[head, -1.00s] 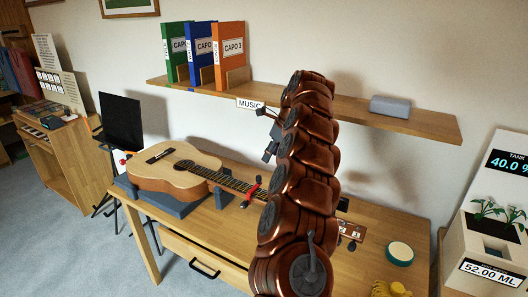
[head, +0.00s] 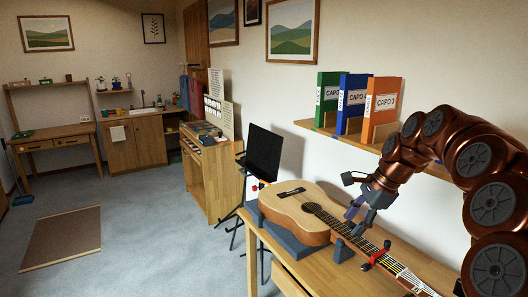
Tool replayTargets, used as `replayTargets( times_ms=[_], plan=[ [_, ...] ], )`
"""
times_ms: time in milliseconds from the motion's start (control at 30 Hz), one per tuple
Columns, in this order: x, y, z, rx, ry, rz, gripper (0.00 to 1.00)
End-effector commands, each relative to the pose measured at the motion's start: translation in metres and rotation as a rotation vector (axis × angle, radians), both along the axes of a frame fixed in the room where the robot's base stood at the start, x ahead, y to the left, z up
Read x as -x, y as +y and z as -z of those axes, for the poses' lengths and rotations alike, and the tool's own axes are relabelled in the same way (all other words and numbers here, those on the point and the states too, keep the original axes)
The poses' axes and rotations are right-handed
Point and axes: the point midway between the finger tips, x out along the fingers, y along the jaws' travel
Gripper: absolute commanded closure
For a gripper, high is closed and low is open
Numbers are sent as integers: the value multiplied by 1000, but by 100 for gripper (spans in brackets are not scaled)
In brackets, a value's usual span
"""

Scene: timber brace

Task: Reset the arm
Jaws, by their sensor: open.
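My arm shows as copper-brown links at the right of the head view. It bends over toward the guitar. My gripper (head: 358,214) is at its end, pointing down above the guitar's neck near the body, with its fingers apart and nothing seen between them. I cannot tell whether the fingertips touch the guitar. The guitar (head: 292,205) lies on its back on a dark grey support on the wooden table. A red capo (head: 376,256) sits on the neck, farther toward the head end than my gripper.
A wall shelf (head: 330,134) behind the arm holds green (head: 327,98), blue (head: 352,103) and orange (head: 380,107) binders. A black music stand (head: 263,152) and a wooden cabinet (head: 212,180) stand left of the table. Open floor (head: 150,235) and a brown rug (head: 62,238) lie farther left.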

Motion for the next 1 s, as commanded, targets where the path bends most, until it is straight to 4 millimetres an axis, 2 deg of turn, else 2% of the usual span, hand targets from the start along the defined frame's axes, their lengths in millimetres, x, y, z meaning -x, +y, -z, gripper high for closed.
replayTargets(
  times_ms=[100,200,500,767,1000],
  plan=[
    [34,27,-7,41,-27,-180,52],
    [64,44,-8,77,-46,-328,52],
    [160,77,7,186,-76,-738,52],
    [247,79,33,263,-64,-1049,52],
    [329,67,66,300,-24,-1292,52]
  ],
)
